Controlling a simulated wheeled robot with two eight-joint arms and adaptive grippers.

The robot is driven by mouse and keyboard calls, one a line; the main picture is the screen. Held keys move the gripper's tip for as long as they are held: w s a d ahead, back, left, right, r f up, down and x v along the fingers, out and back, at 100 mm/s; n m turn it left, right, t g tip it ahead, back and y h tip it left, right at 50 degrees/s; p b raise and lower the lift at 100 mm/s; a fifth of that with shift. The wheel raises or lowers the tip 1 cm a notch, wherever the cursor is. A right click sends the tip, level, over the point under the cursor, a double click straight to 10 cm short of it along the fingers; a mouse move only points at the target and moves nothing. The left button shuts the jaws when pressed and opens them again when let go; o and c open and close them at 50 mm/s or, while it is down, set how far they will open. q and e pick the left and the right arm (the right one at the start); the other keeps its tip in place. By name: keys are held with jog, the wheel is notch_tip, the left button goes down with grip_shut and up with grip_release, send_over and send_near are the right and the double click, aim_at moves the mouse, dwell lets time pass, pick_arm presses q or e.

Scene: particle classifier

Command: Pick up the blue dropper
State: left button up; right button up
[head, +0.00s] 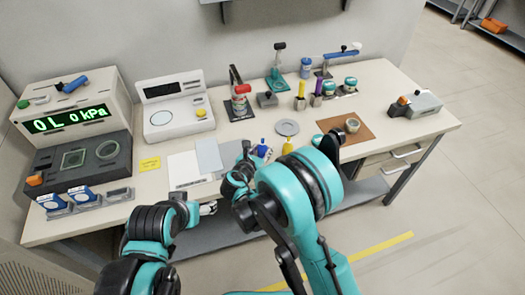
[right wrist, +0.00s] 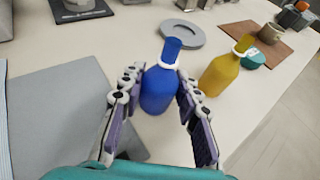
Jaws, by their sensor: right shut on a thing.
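The blue dropper (right wrist: 158,88) is a small blue bottle with a white collar and a blue top. It is upright between the two fingers of my right gripper (right wrist: 160,98), which are shut on its body. In the head view the blue dropper (head: 262,149) shows beside my right gripper (head: 251,160), partly covered by it. The wrist view does not show clearly whether its base touches the table. My left gripper (head: 208,208) is at the table's front edge, away from the dropper; its fingers are too small to read.
A yellow dropper bottle (right wrist: 222,72) stands close to the right of the blue one, with a teal lid (right wrist: 252,60) behind it. A grey round dish (right wrist: 180,33) lies behind. A grey mat (right wrist: 60,115) is at the left. A brown mat (head: 345,128) with a cup (head: 352,125) is farther right.

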aim_at(263, 140)
jog(key=shift+r, duration=0.15)
jog(key=shift+r+p, duration=2.15)
jog(key=shift+r, duration=2.6)
jog(key=shift+r, duration=0.1)
jog(key=shift+d, duration=0.1)
